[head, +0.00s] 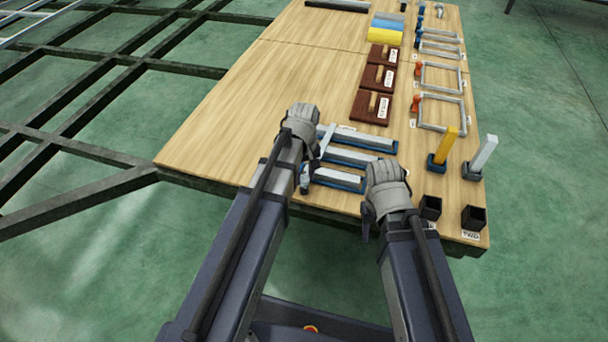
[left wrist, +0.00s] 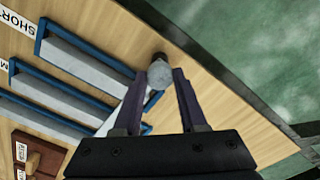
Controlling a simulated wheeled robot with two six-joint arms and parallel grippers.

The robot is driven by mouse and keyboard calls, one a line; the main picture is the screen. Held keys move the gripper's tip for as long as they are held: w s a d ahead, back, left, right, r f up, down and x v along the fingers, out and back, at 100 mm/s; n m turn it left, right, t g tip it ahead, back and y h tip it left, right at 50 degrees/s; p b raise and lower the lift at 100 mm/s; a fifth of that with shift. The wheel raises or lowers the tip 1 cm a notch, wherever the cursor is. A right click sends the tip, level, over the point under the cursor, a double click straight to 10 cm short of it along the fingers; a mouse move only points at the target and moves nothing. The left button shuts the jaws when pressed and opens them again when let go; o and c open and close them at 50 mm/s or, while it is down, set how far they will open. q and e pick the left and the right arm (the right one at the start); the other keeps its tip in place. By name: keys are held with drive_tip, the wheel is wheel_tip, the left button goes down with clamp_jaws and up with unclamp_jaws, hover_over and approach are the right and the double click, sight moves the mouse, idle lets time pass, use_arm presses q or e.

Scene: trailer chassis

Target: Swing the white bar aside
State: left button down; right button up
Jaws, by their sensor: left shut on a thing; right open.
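The white bar (head: 326,142) slants across the left ends of the blue trays in the head view. In the left wrist view its round grey end (left wrist: 159,76) lies between the fingers, and its length runs down-left behind them. My left gripper (head: 306,182) is shut on this bar near the front edge of the table; its fingers also show in the left wrist view (left wrist: 156,88). My gripper body hides part of the bar. My right gripper (head: 367,230) is open near the right ends of the trays, its fingertips mostly hidden by its hand.
Several pale bars (head: 357,138) lie in blue trays beside the left gripper. Two black square cups (head: 473,218) and upright yellow (head: 446,146) and white posts stand on the right. Brown blocks (head: 371,107) sit farther back. The left of the wooden table (head: 235,120) is clear.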

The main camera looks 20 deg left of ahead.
use_arm(q)
drive_tip(key=m, duration=0.8)
drive_tip(key=shift+m, duration=0.4)
drive_tip(key=m, duration=0.4)
drive_tip(key=shift+m, duration=2.1)
drive_tip(key=shift+c, duration=2.2)
unclamp_jaws()
drive_tip(key=shift+r, duration=0.15)
